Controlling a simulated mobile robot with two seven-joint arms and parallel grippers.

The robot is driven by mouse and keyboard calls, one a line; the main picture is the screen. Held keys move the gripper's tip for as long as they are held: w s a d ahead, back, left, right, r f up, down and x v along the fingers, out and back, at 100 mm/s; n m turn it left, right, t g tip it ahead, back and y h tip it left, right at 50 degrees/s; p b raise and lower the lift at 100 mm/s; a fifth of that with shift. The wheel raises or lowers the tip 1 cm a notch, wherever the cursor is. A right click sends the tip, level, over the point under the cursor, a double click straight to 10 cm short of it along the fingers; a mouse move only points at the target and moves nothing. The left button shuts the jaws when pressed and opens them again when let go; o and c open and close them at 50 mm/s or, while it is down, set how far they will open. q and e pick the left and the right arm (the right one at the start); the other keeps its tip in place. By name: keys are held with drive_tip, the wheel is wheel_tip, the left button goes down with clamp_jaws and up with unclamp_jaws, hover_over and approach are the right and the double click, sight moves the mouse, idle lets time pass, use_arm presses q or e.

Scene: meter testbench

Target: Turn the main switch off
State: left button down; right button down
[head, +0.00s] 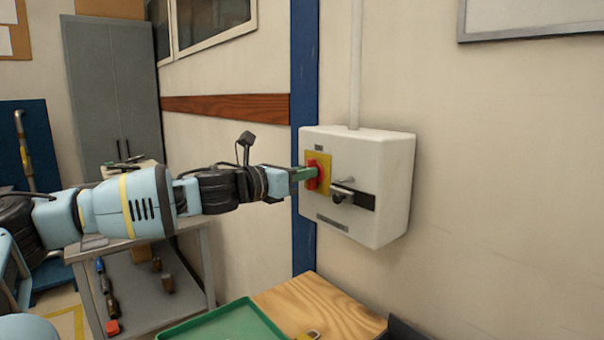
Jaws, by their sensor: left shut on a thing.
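The main switch is a red rotary knob (323,171) on a yellow plate (326,160), on the front of a white wall box (383,160). My left gripper (307,174) comes in from the left and is shut on the red knob. The fingers cover part of the knob, so its exact angle is hard to tell. A dark latch with a metal part (345,192) sits on the box to the right of the knob. My right gripper is not in view.
A metal table with a lower shelf (140,290) stands behind my left arm. A conduit (356,60) runs up from the box.

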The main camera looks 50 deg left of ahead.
use_arm(q)
drive_tip(key=shift+a+f+n, duration=0.1)
drive_tip(key=shift+n, duration=2.75)
drive_tip(key=shift+a+f+n, duration=0.1)
drive_tip(key=shift+f+n, duration=0.05)
drive_tip(key=shift+n, duration=2.75)
drive_tip(key=shift+a+f+n, duration=0.1)
drive_tip(key=shift+n, duration=2.75)
drive_tip(key=c, duration=1.4)
unclamp_jaws()
drive_tip(key=shift+c, duration=0.2)
